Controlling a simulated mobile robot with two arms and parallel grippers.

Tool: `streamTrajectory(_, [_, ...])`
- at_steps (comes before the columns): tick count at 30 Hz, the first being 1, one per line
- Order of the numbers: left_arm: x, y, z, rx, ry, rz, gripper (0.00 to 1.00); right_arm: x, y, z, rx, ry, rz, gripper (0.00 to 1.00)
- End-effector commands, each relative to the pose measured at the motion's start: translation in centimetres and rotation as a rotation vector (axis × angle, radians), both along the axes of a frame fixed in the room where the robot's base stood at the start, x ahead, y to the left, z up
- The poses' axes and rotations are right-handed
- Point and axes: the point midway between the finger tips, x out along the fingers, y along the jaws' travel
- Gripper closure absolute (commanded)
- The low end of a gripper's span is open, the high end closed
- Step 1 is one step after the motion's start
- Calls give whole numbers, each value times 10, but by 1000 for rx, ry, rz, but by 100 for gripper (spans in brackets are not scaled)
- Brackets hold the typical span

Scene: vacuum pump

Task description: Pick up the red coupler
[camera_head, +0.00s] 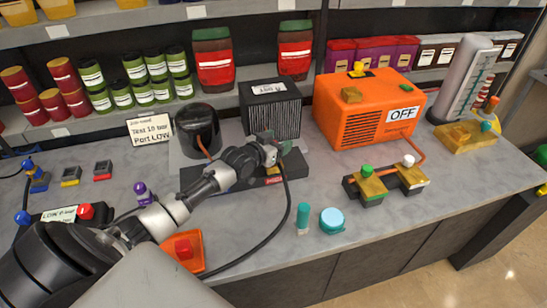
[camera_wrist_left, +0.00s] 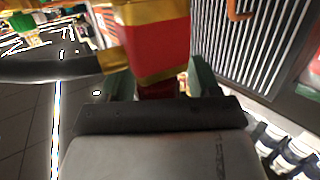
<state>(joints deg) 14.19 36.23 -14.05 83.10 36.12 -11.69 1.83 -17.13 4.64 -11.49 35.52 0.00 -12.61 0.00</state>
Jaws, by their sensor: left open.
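The red coupler (camera_wrist_left: 157,45) shows large in the left wrist view as a red block with gold bands. A gold fitting (camera_wrist_left: 112,61) with a black hose joins its left side. My left gripper (camera_wrist_left: 160,85) is open, its green fingers on either side of the coupler's lower part. I cannot tell whether they touch it. In the head view my left gripper (camera_head: 271,150) is at the black base (camera_head: 228,176) in front of the black finned box. The coupler is mostly hidden there by the gripper. My right gripper is not in view.
The black finned box (camera_head: 270,108) stands close behind the gripper, with an orange machine (camera_head: 362,112) to its right. A black hose (camera_head: 275,234) loops across the counter. A teal cylinder (camera_head: 303,218) and light-blue round piece (camera_head: 333,221) stand at the front. Brass valves (camera_head: 371,188) stand to their right.

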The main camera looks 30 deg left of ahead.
Motion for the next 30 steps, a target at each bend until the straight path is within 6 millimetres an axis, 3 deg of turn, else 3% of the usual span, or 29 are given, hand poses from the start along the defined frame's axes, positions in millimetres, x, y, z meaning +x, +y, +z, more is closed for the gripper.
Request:
streamTrajectory(3, [0,0,0,0,0,0,38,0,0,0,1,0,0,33])
streamTrajectory(15, [0,0,0,-1,0,0,99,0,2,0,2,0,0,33])
streamTrajectory(30, [0,0,9,-2,-4,-1,100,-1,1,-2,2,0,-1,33])
